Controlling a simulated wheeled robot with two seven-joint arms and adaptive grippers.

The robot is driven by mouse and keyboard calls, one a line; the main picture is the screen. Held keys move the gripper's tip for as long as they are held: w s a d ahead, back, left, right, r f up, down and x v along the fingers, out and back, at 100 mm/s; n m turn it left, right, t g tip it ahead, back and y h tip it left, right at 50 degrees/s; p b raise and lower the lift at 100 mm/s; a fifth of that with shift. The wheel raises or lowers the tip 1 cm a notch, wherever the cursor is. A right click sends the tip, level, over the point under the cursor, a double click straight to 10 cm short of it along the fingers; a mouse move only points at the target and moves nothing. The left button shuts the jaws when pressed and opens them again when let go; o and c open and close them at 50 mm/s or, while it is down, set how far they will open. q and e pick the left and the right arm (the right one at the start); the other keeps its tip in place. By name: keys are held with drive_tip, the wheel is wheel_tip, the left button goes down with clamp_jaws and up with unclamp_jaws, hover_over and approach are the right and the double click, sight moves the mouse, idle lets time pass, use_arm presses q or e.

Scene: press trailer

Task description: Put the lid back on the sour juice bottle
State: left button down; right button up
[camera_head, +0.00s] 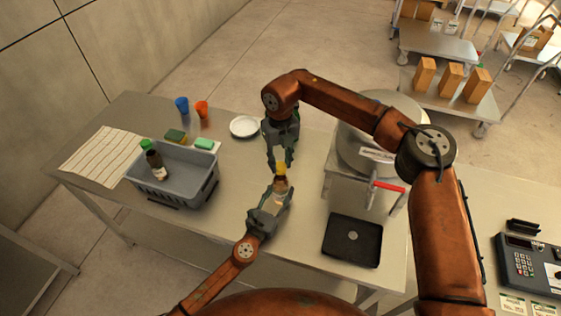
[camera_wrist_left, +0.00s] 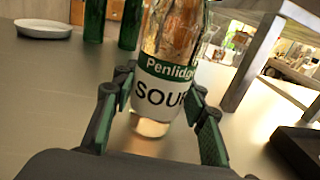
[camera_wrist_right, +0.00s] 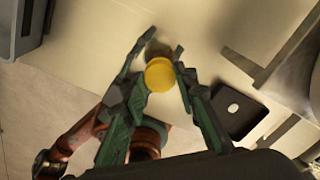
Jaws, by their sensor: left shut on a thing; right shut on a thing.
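The sour juice bottle (camera_head: 280,187) is a clear bottle with amber contents, nearly upright over the table's middle. Its green and white label reads "SOUR" in the left wrist view (camera_wrist_left: 165,90), where its top is cut off. My left gripper (camera_head: 275,198) is shut around the bottle. My right gripper (camera_head: 280,164) comes down from above and is shut on the yellow lid (camera_head: 281,169). The lid shows between its fingertips in the right wrist view (camera_wrist_right: 159,74). The lid is at the bottle's mouth; I cannot tell if it is seated, as it hides the rim.
A grey crate (camera_head: 193,193) with a dark green-capped bottle (camera_head: 155,163) stands at left. A black tray (camera_head: 352,241) and a machine with a red handle (camera_head: 387,186) are at right.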

drive_tip(key=m, duration=2)
drive_tip(key=shift+w+m, duration=0.1)
drive_tip(key=shift+m, duration=0.3)
drive_tip(key=m, duration=0.3)
drive_tip(key=shift+m, duration=0.4)
drive_tip(key=m, duration=0.3)
drive_tip(key=shift+m, duration=0.4)
drive_tip(key=o, duration=0.7)
